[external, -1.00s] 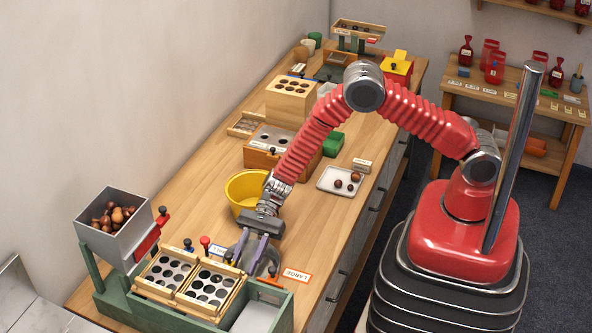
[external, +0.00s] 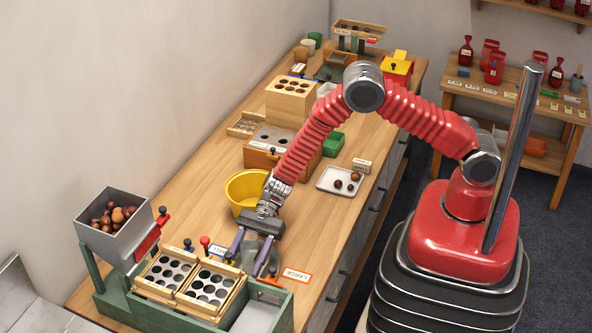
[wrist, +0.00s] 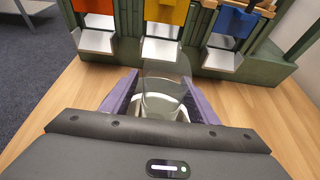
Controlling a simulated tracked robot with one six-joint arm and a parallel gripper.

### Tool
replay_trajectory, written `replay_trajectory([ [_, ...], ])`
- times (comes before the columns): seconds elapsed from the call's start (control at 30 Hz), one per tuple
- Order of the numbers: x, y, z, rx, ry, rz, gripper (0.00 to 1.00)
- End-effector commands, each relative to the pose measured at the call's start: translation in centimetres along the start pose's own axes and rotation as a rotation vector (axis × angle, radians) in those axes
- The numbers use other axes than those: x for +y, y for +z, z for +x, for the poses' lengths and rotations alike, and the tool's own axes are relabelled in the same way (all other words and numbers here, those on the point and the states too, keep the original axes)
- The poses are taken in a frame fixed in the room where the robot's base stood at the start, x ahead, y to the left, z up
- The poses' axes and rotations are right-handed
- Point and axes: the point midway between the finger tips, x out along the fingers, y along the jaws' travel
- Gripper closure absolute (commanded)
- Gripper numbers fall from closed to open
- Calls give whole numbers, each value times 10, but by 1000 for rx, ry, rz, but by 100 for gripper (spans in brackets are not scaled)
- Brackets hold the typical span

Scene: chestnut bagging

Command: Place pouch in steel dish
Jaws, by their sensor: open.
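My gripper (external: 250,254) points down at the bench, just right of the sorter. Its two purple fingers are spread apart, and they also show in the wrist view (wrist: 160,100). A clear, see-through pouch (wrist: 165,90) stands upright between the fingers, with gaps on both sides. Around its lower part shows a pale, shiny round rim, which looks like the steel dish (wrist: 184,114). My gripper body hides the near side of the dish and the pouch's bottom. In the external view the pouch is only a faint grey shape between the fingers.
The sorter's blue (wrist: 233,27), yellow and red chute gates stand close beyond the pouch. A yellow bowl (external: 240,186) is just behind my gripper. A white tray (external: 327,182) with brown chestnuts lies further back. The bench to the right of my gripper is mostly clear.

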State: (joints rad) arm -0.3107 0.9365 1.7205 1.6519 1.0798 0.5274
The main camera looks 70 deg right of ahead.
Motion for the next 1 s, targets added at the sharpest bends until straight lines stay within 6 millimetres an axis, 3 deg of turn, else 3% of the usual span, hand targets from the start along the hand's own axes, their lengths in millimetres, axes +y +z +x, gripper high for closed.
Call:
replay_trajectory([
  [0.33,-1,-2,-6,0,-1,0,46],
  [1.0,-1,-30,-71,0,-2,2,46],
])
